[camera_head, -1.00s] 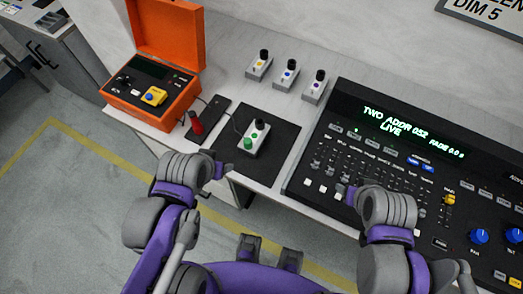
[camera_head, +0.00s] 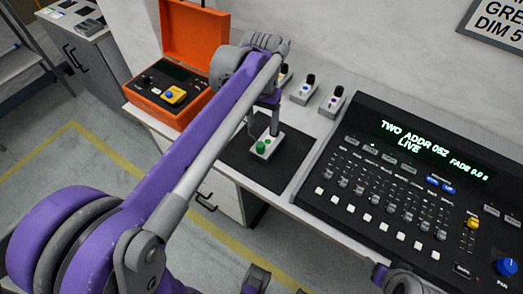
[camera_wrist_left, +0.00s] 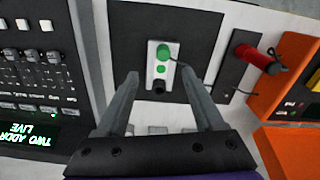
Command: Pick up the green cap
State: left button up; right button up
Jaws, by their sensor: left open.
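The green cap (camera_head: 261,147) sits on the near end of a small white box (camera_head: 268,140), which stands on a black mat (camera_head: 240,158). The box also has a green light and a black knob. My left gripper (camera_head: 262,120) is above the box, fingers down, open and empty. In the left wrist view the cap (camera_wrist_left: 164,50) lies just beyond the open fingertips of my left gripper (camera_wrist_left: 158,74), with the light and knob between the fingers. My right arm shows only in part at the bottom right; I cannot tell its jaws.
A black lighting console (camera_head: 400,175) stands to the right. An open orange case (camera_head: 190,50) stands to the left. A red-handled item (camera_wrist_left: 262,60) with a cable lies beside the mat. More small boxes (camera_head: 333,101) stand behind, partly hidden by my left arm.

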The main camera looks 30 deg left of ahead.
pick_arm(q)
send_over(260, 145)
jog(key=f, duration=0.5)
jog(key=shift+w+d+f+b, duration=0.1)
jog(key=shift+w+d+b, duration=0.1)
jog(key=shift+b, duration=0.1)
jog(key=f, duration=0.5)
jog(key=shift+s+a+f+b, duration=0.15)
jog(key=shift+a+f+b, duration=0.05)
jog(key=shift+f+b, duration=0.15)
grip_shut()
